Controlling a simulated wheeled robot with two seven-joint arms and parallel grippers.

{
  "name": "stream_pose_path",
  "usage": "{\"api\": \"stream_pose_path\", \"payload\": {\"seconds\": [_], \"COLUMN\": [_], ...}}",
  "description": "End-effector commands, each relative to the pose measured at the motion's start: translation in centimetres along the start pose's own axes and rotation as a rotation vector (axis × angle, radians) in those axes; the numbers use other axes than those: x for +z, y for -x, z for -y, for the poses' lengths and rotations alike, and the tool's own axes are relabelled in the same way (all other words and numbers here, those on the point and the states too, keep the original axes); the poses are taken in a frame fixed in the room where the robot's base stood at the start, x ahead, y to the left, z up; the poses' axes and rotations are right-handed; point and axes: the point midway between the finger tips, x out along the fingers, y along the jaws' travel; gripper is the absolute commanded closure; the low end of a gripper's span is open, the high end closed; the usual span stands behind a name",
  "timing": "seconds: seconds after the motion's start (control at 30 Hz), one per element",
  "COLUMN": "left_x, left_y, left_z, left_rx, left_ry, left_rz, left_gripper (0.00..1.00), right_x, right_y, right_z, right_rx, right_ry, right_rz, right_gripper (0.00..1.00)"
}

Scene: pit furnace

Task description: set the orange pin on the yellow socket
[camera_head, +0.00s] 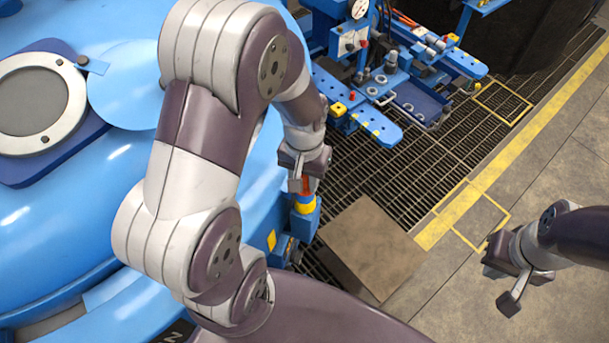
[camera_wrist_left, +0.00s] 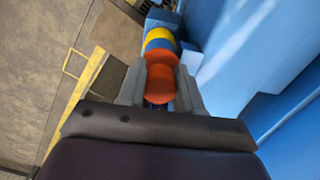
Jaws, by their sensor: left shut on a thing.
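My left gripper (camera_head: 302,178) is shut on the orange pin (camera_head: 306,187), which points down. In the left wrist view, the orange pin (camera_wrist_left: 161,84) shows between the two fingers of my left gripper (camera_wrist_left: 159,92). The yellow socket (camera_head: 305,206) is just below the pin, on a blue block at the side of the big blue vessel. In the left wrist view, the yellow socket (camera_wrist_left: 159,34) lies just beyond the pin, with a blue part between them. I cannot tell whether pin and socket touch. My right gripper (camera_head: 506,280) is open and empty over the floor, far right.
The blue vessel (camera_head: 130,200) fills the left. A blue fixture (camera_head: 385,85) with a gauge and yellow and red parts stands at the back. A brown plate (camera_head: 370,245) lies on the dark floor grating. A yellow line (camera_head: 455,215) crosses the clear floor at right.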

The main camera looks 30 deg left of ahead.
Motion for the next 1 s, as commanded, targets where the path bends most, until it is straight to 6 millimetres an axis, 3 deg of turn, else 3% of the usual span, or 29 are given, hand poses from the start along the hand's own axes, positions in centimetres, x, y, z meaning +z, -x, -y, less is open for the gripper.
{"api": "stream_pose_path", "payload": {"seconds": [0.17,0.2,0.57,1.0], "left_x": [0.0,0.0,0.0,0.0], "left_y": [-0.4,-0.3,0.0,4.8], "left_z": [0.0,0.0,0.0,0.0], "left_rx": [0.0,0.0,0.0,0.0], "left_ry": [0.0,0.0,0.0,0.0], "left_rz": [0.0,0.0,0.0,0.0], "left_gripper": [1.0,0.55,0.55,0.55], "right_x": [0.0,0.0,0.0,-0.6], "right_y": [-0.3,-0.2,0.1,4.6], "right_z": [0.0,0.0,0.0,0.0], "right_rx": [0.0,0.0,0.0,0.0], "right_ry": [0.0,0.0,0.0,0.0], "right_rz": [0.0,0.0,0.0,0.0], "right_gripper": [1.0,1.0,1.0,1.0]}}
